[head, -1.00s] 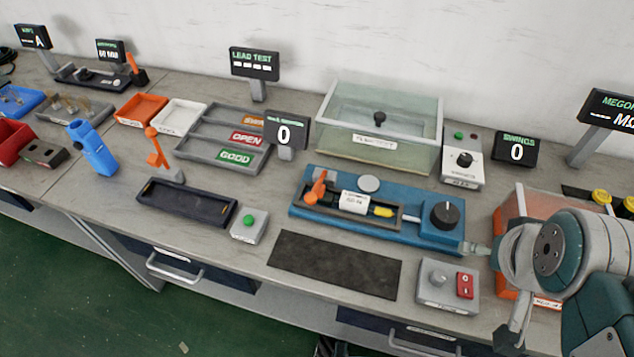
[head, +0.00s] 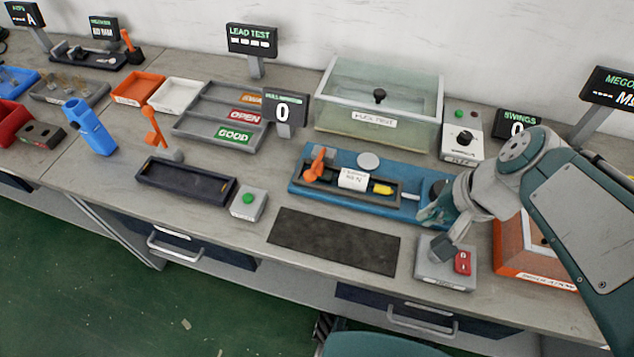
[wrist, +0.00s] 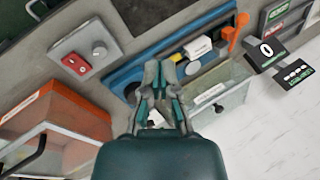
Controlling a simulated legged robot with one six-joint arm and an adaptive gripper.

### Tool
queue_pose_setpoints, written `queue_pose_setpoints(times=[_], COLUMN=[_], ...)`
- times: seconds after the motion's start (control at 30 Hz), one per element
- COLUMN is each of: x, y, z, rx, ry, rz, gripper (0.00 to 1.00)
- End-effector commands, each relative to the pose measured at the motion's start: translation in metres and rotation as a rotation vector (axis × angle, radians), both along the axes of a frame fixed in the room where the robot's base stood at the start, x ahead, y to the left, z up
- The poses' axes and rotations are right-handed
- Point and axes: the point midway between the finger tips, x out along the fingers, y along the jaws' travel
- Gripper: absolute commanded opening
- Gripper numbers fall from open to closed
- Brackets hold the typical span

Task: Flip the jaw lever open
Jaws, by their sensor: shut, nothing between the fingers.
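The blue fixture (head: 335,190) stands in the middle of the bench. Its orange lever (head: 317,165) rises at the left end, beside a white labelled block (head: 353,179) and a yellow tip (head: 382,188). The lever also shows at the upper right of the wrist view (wrist: 236,30). My gripper (head: 427,215) is over the fixture's right end, well apart from the lever, and partly hides the dark knob (head: 438,187). In the wrist view my gripper (wrist: 158,68) has its fingertips together with nothing held. Another orange lever (head: 152,128) stands left of the fixture.
A glass-walled box (head: 378,105) stands behind the fixture. A grey switch box (head: 440,272) with a red button is in front, below my arm. A dark mat (head: 333,241) lies flat before the fixture.

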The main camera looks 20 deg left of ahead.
Motion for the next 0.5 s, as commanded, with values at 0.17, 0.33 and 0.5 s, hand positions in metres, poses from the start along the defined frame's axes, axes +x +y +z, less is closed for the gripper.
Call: queue_pose_setpoints(times=[0.17,0.33,0.5], x=[0.015,0.03,0.048], y=[0.027,0.052,0.074], z=[-0.02,-0.036,-0.054], rx=[0.152,0.288,0.417], ry=[0.178,0.341,0.503], rz=[-0.104,-0.215,-0.335], gripper=[0.0,0.0,0.0])
